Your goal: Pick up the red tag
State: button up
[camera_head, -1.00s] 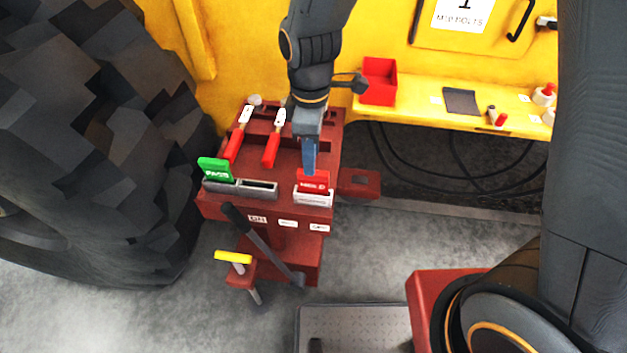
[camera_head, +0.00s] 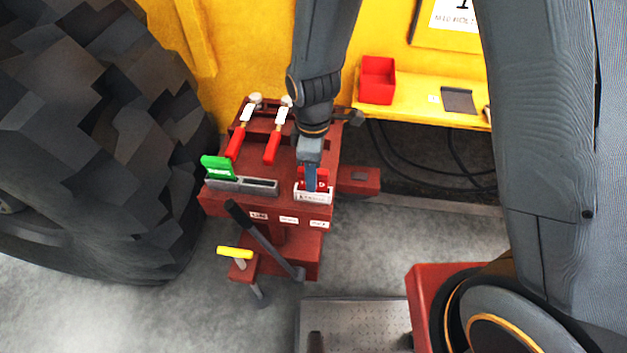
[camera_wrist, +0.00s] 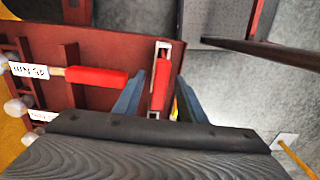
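The red tag (camera_head: 322,183) stands upright in a pale slotted holder (camera_head: 313,197) at the front right of the dark red stand (camera_head: 215,205). My gripper (camera_head: 310,188) points down at the tag and covers part of it in the head view. In the wrist view the red tag (camera_wrist: 160,84) shows edge-on between my two blue fingers (camera_wrist: 159,98). The fingers are apart, with a gap on each side of the tag. A green tag (camera_head: 217,166) stands in a grey holder to the left.
Two red-handled tools (camera_head: 272,147) lie behind the holders on the stand. A black lever (camera_head: 262,238) and a yellow-topped handle (camera_head: 234,252) stick out in front. A red bin (camera_head: 377,80) sits on the yellow ledge at the back right.

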grip_shut()
jog(key=shift+r, duration=0.1)
